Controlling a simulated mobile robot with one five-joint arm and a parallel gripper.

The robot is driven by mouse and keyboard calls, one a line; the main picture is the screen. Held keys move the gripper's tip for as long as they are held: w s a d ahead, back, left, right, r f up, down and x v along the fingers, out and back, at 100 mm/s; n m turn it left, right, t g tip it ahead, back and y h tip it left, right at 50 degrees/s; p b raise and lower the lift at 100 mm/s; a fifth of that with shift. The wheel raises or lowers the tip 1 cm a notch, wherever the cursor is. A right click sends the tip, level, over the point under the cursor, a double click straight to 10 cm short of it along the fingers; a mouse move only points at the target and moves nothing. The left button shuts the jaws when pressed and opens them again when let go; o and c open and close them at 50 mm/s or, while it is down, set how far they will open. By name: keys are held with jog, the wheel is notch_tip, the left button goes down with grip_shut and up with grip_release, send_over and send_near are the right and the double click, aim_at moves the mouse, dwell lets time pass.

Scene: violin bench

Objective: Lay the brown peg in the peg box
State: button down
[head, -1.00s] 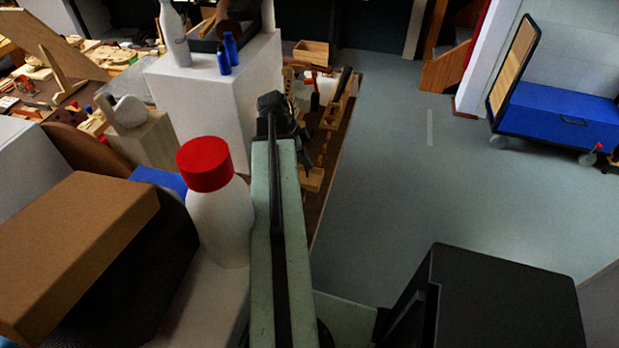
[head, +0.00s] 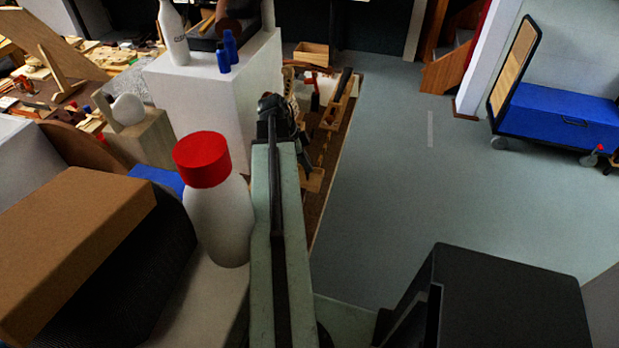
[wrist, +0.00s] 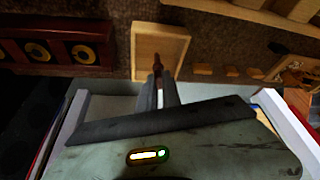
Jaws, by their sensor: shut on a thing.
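In the wrist view, my gripper (wrist: 158,84) is shut on the brown peg (wrist: 157,63). Only a short reddish-brown part of the peg shows beyond the fingertips; the rest is hidden between the fingers. A shallow, open, pale wooden box (wrist: 145,34), which looks like the peg box, lies just ahead. The peg's end overlaps the box's near part in the picture; its height above the box is hard to judge. In the head view, my gripper (head: 272,104) is a dark shape at the arm's far end, and the peg cannot be made out there.
In the wrist view, a dark red case with brass rings (wrist: 38,51) stands left of the box, and small wooden blocks (wrist: 228,70) lie to the right. In the head view, a white plinth (head: 200,105) and a red-capped white bottle (head: 218,215) stand close left of my arm.

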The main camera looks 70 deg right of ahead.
jog(key=c, duration=1.5)
grip_release()
jog(key=shift+o, duration=0.2)
jog(key=shift+r, duration=0.1)
jog(key=p+v, duration=0.7)
jog(key=shift+r, duration=0.25)
jog(key=shift+w, duration=0.1)
jog(key=shift+a, duration=0.1)
